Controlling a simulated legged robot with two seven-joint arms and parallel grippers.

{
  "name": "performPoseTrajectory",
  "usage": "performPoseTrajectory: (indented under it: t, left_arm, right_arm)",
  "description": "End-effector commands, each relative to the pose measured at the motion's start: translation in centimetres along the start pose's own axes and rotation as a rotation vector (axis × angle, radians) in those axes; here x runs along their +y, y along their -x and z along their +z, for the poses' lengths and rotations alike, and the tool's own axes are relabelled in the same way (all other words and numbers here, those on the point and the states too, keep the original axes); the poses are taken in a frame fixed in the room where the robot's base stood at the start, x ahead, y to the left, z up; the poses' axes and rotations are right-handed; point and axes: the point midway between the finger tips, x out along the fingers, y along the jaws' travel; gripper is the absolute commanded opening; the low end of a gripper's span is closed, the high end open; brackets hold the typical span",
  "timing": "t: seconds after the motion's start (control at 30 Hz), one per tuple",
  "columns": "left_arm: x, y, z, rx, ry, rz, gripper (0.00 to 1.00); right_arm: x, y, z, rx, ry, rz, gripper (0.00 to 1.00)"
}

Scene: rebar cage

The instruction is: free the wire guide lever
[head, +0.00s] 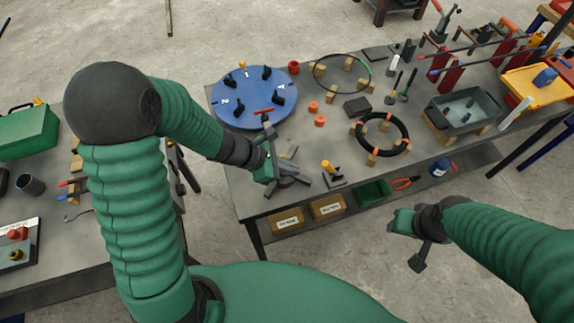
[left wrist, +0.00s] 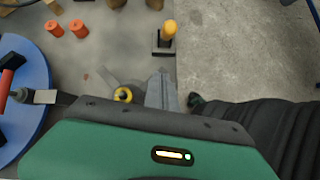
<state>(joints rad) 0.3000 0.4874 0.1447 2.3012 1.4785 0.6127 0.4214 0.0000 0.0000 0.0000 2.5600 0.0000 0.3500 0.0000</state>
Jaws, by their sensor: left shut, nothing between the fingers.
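My left gripper (head: 268,166) is shut and empty, low over the near-left part of the grey workbench. Grey metal parts (head: 298,178) lie right beside and under it, partly hidden by the hand. A red-handled piece (head: 264,111) stands at the near edge of the blue disc. I cannot tell which part is the wire guide lever. My right gripper (head: 410,236) hangs off the bench's front, apart from everything; its fingers are unclear.
A numbered blue turntable (head: 228,99) with black clamps is behind the left hand. A yellow-topped post (head: 328,167) stands on a small black base to its right. Orange pieces (head: 319,120), a black ring (head: 382,131) and a grey bin (head: 463,109) occupy the bench farther right.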

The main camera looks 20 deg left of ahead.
Motion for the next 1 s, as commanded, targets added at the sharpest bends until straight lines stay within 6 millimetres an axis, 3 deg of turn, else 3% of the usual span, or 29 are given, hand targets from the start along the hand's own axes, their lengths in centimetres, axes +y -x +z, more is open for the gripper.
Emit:
performPoseTrajectory:
  t: [0.2,0.3,0.43,1.0]
  left_arm:
    - [-0.2,-5.1,-0.2,0.0,-0.001,-0.004,0.0]
    - [-0.1,-5.1,2.0,-0.001,-0.006,-0.002,0.0]
    - [-0.1,-5.5,3.5,-0.001,-0.003,-0.001,0.0]
    - [0.0,-5.5,4.1,0.009,-0.001,-0.002,0.0]
  right_arm:
    - [0.0,-1.2,0.3,0.0,0.0,0.0,0.46]
    - [0.0,0.0,0.0,0.0,0.0,0.0,0.46]
    - [0.0,0.4,-0.1,0.0,0.0,0.0,0.46]
    - [0.0,1.1,-0.3,0.0,0.0,0.0,0.46]
